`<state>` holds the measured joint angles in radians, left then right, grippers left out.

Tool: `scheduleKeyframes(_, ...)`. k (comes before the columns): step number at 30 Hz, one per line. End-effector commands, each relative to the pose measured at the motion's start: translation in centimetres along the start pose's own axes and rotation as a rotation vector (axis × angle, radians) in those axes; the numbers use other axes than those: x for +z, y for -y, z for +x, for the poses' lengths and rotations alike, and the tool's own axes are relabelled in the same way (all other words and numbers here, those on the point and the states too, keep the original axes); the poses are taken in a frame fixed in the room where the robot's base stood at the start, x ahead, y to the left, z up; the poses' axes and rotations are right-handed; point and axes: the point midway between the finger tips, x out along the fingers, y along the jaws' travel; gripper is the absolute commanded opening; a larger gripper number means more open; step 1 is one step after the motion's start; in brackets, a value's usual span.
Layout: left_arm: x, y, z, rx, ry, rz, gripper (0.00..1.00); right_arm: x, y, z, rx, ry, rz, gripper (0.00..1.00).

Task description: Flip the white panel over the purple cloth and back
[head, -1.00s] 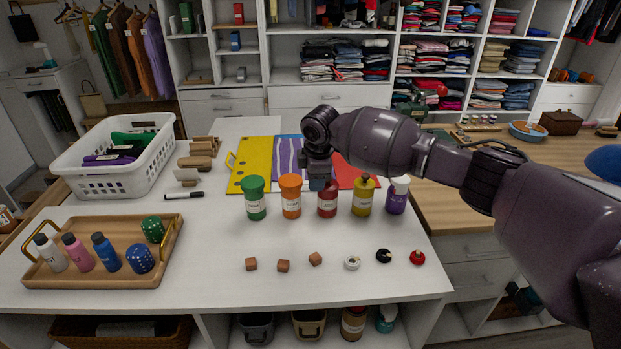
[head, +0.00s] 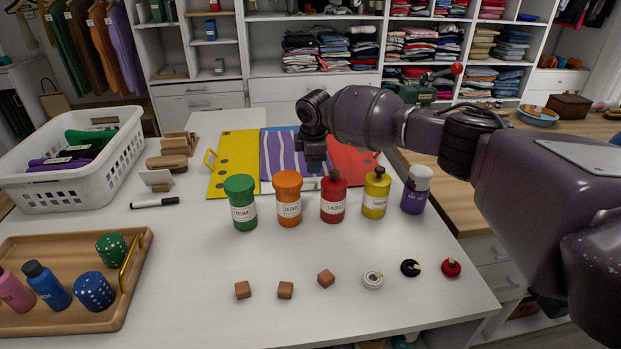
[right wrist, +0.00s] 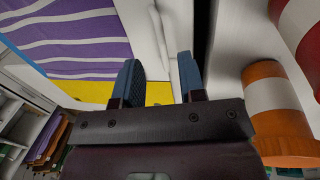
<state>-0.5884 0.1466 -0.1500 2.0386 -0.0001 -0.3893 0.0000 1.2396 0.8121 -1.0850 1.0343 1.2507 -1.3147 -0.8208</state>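The purple cloth with white stripes (head: 283,158) lies flat between a yellow panel (head: 233,165) on the left and a red panel (head: 352,167) on the right. A strip of the white panel (head: 308,184) shows at the cloth's near edge, behind the jars. In the right wrist view the cloth (right wrist: 70,42) is at upper left, beside a white strip or edge (right wrist: 152,45). My right gripper (head: 316,164) points down over the cloth's right near part. Its two blue fingers (right wrist: 160,88) are apart; I see nothing clamped between them. My left gripper is out of view.
Several capped jars (head: 289,200) stand in a row close in front of the panels. Small brown cubes (head: 285,290) and lids (head: 410,268) lie nearer. A white basket (head: 75,165) and wooden tray (head: 115,305) are at left. A marker (head: 155,203) lies between.

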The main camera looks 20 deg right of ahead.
Motion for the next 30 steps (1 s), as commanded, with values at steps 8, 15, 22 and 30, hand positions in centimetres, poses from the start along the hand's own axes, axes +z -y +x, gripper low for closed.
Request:
scheduleKeyframes(8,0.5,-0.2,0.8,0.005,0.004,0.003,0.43,0.0,0.1,4.7,-0.004,0.0,0.001,0.37)
scheduleKeyframes(15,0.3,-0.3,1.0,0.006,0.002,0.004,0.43,-0.1,0.1,6.1,-0.001,0.0,-0.001,0.37)
scheduleKeyframes(22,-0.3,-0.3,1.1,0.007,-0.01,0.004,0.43,-0.1,0.0,6.1,0.0,-0.001,-0.001,0.37)
scheduleKeyframes(30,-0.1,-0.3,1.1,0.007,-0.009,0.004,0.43,0.0,0.0,6.1,0.0,0.0,0.0,0.06)
